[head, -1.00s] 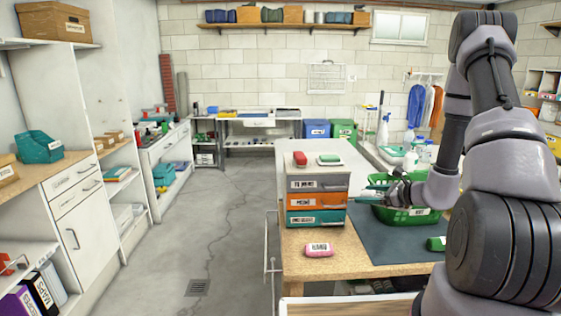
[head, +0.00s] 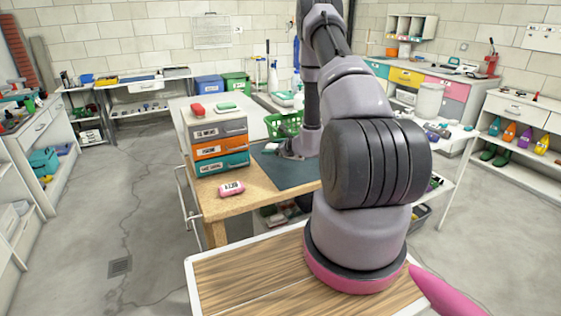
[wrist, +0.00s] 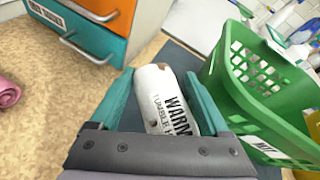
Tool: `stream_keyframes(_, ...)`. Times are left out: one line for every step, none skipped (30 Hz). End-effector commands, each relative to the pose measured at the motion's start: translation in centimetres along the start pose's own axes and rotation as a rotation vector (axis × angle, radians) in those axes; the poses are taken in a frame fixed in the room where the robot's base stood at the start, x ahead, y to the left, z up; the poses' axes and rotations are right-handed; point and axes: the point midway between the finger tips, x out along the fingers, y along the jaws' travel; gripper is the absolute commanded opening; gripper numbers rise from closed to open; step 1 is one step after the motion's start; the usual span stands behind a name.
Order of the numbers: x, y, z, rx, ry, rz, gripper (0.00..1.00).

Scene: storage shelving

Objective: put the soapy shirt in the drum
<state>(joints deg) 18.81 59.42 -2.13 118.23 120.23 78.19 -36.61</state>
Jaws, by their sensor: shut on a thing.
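My gripper (wrist: 157,78) has its teal fingers on either side of a white roll (wrist: 168,100) with brown spots and printed text beginning "WARM" and "TUMBLE". It is shut on this roll, low over the dark mat (head: 300,174), left of the green basket (wrist: 260,88). I cannot tell whether this roll is the soapy shirt. A pink labelled roll (head: 232,188) lies on the wooden table top, and its edge shows in the wrist view (wrist: 8,92). A white round container (head: 430,98) stands on the bench at the right; I cannot tell if it is the drum.
A small drawer stack (head: 217,147) with grey, orange and teal fronts stands left of my gripper. Shelves with coloured bottles (head: 510,131) stand far right. The floor at the left is clear.

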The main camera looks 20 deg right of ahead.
Motion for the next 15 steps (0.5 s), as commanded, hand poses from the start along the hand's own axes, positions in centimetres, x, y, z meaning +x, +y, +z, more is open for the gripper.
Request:
stream_keyframes(0.4,0.3,-0.8,0.002,0.001,0.001,0.00)
stream_keyframes(0.5,0.4,-1.2,0.002,0.001,0.001,0.00)
stream_keyframes(0.7,0.6,-1.6,0.001,0.001,0.001,0.00)
stream_keyframes(0.8,0.6,-1.8,0.000,0.000,0.001,0.00)
stream_keyframes(0.9,0.7,-2.0,-0.001,0.000,0.001,0.00)
stream_keyframes(1.0,0.7,-2.2,-0.001,0.000,0.001,0.00)
stream_keyframes(1.1,0.8,-2.4,0.000,0.000,0.001,0.00)
stream_keyframes(1.1,0.8,-2.6,0.000,0.000,0.001,0.00)
stream_keyframes(1.3,0.9,-2.9,0.001,0.000,0.001,0.00)
stream_keyframes(1.4,1.0,-3.2,0.001,0.000,0.000,0.00)
stream_keyframes(1.6,1.2,-3.6,0.002,0.000,0.001,0.00)
stream_keyframes(1.8,1.4,-4.2,0.001,0.001,0.001,0.00)
stream_keyframes(2.0,1.5,-4.7,0.001,0.001,0.001,0.00)
stream_keyframes(2.2,1.7,-5.1,0.001,0.001,0.001,0.00)
stream_keyframes(2.4,1.8,-5.5,0.001,0.000,0.001,0.00)
